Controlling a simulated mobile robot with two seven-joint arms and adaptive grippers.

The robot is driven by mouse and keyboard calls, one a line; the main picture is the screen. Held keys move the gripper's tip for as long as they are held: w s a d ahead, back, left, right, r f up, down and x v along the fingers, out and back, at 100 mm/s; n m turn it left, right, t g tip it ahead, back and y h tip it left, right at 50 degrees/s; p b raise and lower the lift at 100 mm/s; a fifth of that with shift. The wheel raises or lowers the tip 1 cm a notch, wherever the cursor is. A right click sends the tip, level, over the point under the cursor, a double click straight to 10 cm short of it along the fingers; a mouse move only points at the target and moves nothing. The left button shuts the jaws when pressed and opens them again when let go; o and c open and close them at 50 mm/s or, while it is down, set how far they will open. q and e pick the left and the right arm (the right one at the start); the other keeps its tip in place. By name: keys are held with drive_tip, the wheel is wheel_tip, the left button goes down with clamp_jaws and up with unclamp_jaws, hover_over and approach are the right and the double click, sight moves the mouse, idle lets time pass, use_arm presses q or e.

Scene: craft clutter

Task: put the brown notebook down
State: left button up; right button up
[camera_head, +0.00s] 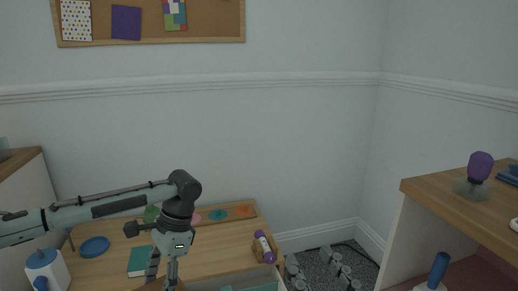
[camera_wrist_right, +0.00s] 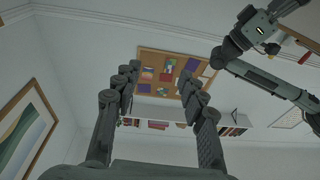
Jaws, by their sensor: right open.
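A brown patch (camera_head: 160,286), possibly the brown notebook, shows at the bottom edge of the head view. My left gripper (camera_head: 162,268) points down over the wooden desk, its fingertips beside this patch. Whether it grips the patch is unclear. My left arm and gripper also show at the upper right of the right wrist view (camera_wrist_right: 262,30).
The desk (camera_head: 215,245) holds a teal notebook (camera_head: 140,262), a blue dish (camera_head: 94,247), a white and blue pot (camera_head: 46,270) and a purple-capped bottle (camera_head: 265,246). An open drawer (camera_head: 240,284) is at its front. A wooden shelf unit (camera_head: 440,198) stands right.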

drive_tip(key=w+d+f+g+h+p, duration=0.1)
drive_tip(key=d+f+g+h+p, duration=0.15)
drive_tip(key=f, duration=0.45)
drive_tip(key=w+d+f+g+h+p, duration=0.1)
drive_tip(key=d+f+g+p, duration=0.15)
drive_tip(key=f, duration=0.45)
drive_tip(key=s+d+f+m+g+h+p, duration=0.1)
drive_tip(key=s+d+f+g+h+p, duration=0.1)
drive_tip(key=s+d+f+g, duration=0.3)
drive_tip(key=s+d+f+m+g+h+p, duration=0.1)
drive_tip(key=s+d+f+g, duration=0.5)
drive_tip(key=f, duration=0.6)
drive_tip(key=s+d+h+p, duration=0.1)
drive_tip(key=s+d+p, duration=0.1)
drive_tip(key=shift+s+d+f+p, duration=0.25)
drive_tip(key=shift+s+d+p, duration=0.05)
drive_tip(key=shift+p, duration=0.05)
drive_tip(key=shift+h, duration=0.25)
drive_tip(key=shift+c, duration=1)
use_arm(q)
drive_tip(key=s+d+r+n+h, duration=0.1)
drive_tip(key=s+r+n, duration=0.1)
drive_tip(key=r+n, duration=0.3)
drive_tip(key=s+d+r+n+g+h, duration=0.1)
drive_tip(key=r+n, duration=0.4)
drive_tip(key=r, duration=0.5)
drive_tip(key=shift+s+d+r+h, duration=0.2)
drive_tip(key=shift+s+d+h, duration=0.4)
drive_tip(key=shift+h, duration=0.2)
